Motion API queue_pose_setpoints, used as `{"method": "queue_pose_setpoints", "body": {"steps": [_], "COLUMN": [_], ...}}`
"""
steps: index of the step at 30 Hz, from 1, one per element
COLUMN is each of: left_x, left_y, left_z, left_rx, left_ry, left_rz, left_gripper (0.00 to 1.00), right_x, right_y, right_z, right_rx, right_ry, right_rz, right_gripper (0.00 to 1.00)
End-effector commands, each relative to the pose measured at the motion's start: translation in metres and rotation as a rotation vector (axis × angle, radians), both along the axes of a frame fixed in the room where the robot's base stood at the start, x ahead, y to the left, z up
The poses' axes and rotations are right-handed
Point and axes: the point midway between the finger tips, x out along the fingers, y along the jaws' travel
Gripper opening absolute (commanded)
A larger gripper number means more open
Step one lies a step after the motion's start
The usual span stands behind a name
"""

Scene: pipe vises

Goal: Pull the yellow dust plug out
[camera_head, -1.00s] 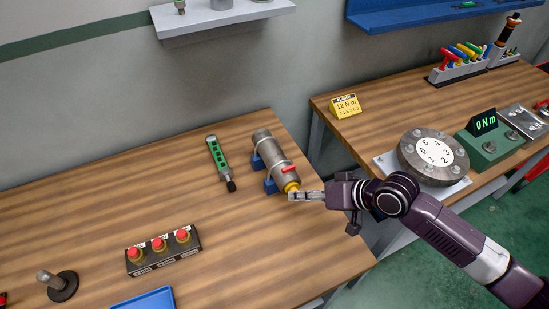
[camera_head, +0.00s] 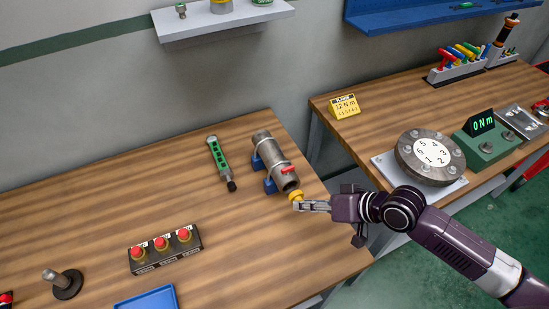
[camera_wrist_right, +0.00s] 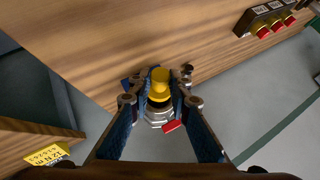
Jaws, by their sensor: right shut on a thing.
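The yellow dust plug (camera_head: 296,196) is between the fingertips of my right gripper (camera_head: 302,204), just off the near end of the grey metal pipe (camera_head: 270,156). The dark open mouth of the pipe shows beside the plug. The pipe lies in blue supports (camera_head: 271,185) and has a red handle (camera_head: 288,170). In the right wrist view the plug (camera_wrist_right: 159,76) sits between the two fingers, with the pipe's metal rim (camera_wrist_right: 156,117) beyond it. My left gripper is not in view.
A green-faced tool (camera_head: 219,160) lies left of the pipe. A box with red buttons (camera_head: 165,249), a blue tray (camera_head: 147,299) and a post on a round base (camera_head: 63,284) are nearer the front. A second bench with a numbered flange (camera_head: 430,155) stands right.

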Motion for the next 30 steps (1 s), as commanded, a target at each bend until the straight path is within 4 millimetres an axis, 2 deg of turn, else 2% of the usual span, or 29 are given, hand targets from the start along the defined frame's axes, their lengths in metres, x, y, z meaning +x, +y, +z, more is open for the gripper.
{"method": "queue_pose_setpoints", "body": {"steps": [14, 30], "left_x": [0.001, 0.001], "left_y": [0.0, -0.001], "left_z": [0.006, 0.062], "left_rx": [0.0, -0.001], "left_ry": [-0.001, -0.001], "left_rz": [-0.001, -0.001], "left_gripper": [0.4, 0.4], "right_x": [-0.007, -0.04], "right_y": [-0.003, -0.017], "right_z": [0.003, 0.042], "right_rx": [-0.001, -0.002], "right_ry": [-0.001, 0.0], "right_rz": [0.0, 0.001], "right_gripper": [0.0, 0.0]}}
